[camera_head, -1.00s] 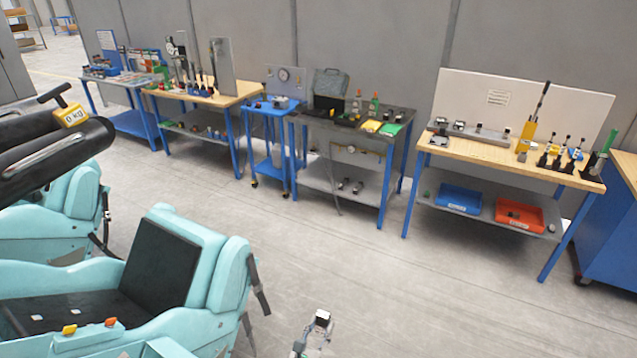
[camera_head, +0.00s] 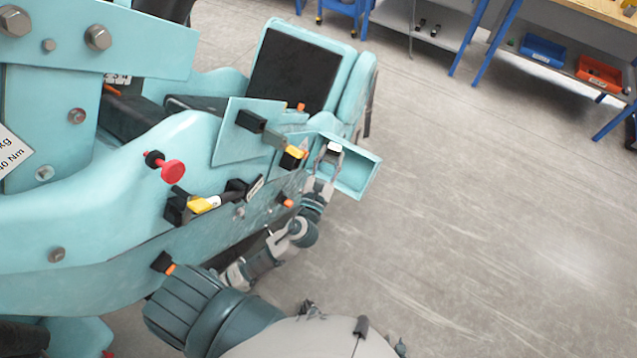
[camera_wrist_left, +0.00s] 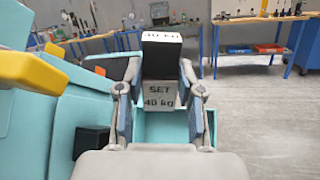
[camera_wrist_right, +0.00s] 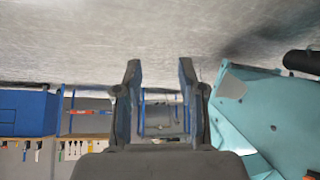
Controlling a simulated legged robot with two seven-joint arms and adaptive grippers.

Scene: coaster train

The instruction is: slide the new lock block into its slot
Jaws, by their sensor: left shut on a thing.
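My left gripper (camera_head: 328,164) reaches up beside the teal car. It is shut on a block (camera_head: 335,147) with a pale top. In the left wrist view the block (camera_wrist_left: 162,58) stands between both fingers; it has a black top part, a label reading "40 kg", and a grey face marked "SET 40 kg". An open teal box (camera_head: 357,172) on the car's side lies under and beside the held block; I cannot tell whether they touch. The slot cannot be made out surely. My right gripper (camera_wrist_right: 158,75) is open and empty in the right wrist view; I cannot make it out in the head view.
The teal car (camera_head: 120,235) fills the left, with a red knob (camera_head: 172,171), yellow-and-black handles (camera_head: 204,204) and a black seat back (camera_head: 295,65). Workbenches with a blue bin (camera_head: 542,50) and an orange bin (camera_head: 599,72) stand at the back. Floor at right is clear.

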